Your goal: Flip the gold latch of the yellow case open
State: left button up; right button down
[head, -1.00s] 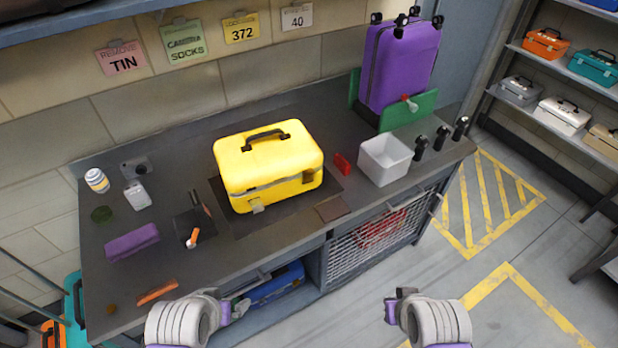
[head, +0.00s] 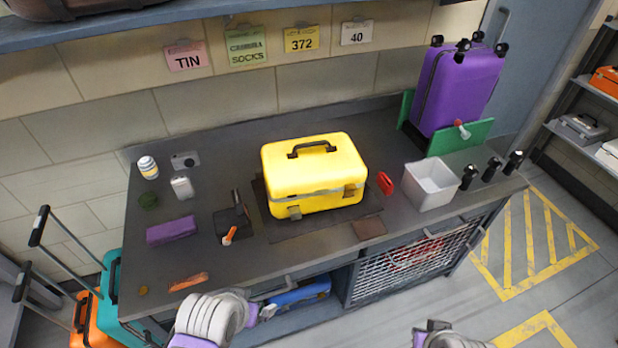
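The yellow case (head: 312,178) stands shut on a dark mat on the workbench, its black handle lying on the lid. Its front shows two latches: a pale tan-gold one (head: 295,212) at the left and a darker brown-gold one (head: 349,191) near the right corner. Whether either is flipped is too small to tell. My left gripper (head: 266,311) is in front of the bench edge, below and apart from the case. My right gripper (head: 432,328) is at the bottom edge, partly cut off, away from the bench. Neither touches the case; their finger openings are unclear.
A white bin (head: 432,186), red item (head: 385,183) and brown pad (head: 368,229) lie right of the case. A black holder (head: 231,222) and purple block (head: 171,230) lie left. A purple suitcase (head: 458,88) stands behind right. The bench front edge lies between my grippers and the case.

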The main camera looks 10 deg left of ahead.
aim_at(319, 164)
jog(key=i+l+u, duration=0.2)
jog(key=u, duration=0.25)
jog(key=i+l+u, duration=0.15)
jog(key=l+u, duration=0.35)
